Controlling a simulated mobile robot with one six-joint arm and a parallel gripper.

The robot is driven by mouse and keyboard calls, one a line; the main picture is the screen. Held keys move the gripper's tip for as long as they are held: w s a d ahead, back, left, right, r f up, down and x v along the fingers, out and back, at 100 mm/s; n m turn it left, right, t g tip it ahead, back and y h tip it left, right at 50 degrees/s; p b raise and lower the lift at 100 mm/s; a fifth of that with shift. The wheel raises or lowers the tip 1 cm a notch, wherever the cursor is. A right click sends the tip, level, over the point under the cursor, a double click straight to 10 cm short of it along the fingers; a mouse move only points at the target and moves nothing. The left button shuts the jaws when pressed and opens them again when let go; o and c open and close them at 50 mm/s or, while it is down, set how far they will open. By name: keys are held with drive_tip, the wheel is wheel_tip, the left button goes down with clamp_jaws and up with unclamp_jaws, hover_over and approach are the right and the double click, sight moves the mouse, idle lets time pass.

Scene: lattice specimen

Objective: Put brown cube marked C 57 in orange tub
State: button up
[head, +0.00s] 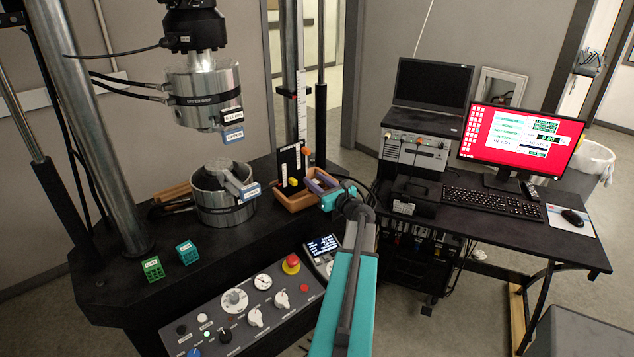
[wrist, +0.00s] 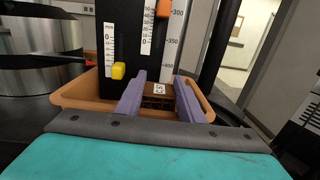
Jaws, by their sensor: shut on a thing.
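The orange tub (head: 291,204) sits on the machine's black bed, right of the steel lower grip; its walls also show in the wrist view (wrist: 75,96). My gripper (head: 319,184) is at the tub's right side, with purple fingers. In the wrist view my gripper (wrist: 160,80) is shut on a brown cube (wrist: 158,98) with a white label too small to read. The cube appears over or inside the tub; whether it touches the floor cannot be told. In the head view my gripper hides it.
A black scale plate with a yellow slider (wrist: 118,71) and an orange slider (wrist: 163,8) stands close behind the gripper. Green cube (head: 152,268) and teal cube (head: 187,252) lie front left. The lower grip (head: 222,205) and control panel (head: 240,310) are nearby.

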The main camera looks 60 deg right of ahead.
drive_tip(key=shift+a+f+b, duration=0.1)
drive_tip(key=shift+f+b, duration=0.4)
drive_tip(key=shift+b, duration=0.1)
drive_tip(key=o, duration=1.2)
drive_tip(key=shift+s, duration=0.1)
drive_tip(key=shift+r+p, duration=0.2)
drive_tip(key=shift+p, duration=0.25)
drive_tip(key=shift+d+r+p, duration=0.2)
drive_tip(key=shift+r+p, duration=0.25)
drive_tip(key=shift+p, duration=0.3)
drive_tip(key=b+v, duration=0.4)
drive_tip(key=v, duration=0.8)
drive_tip(key=shift+a+b, duration=0.15)
drive_tip(key=shift+b, duration=0.15)
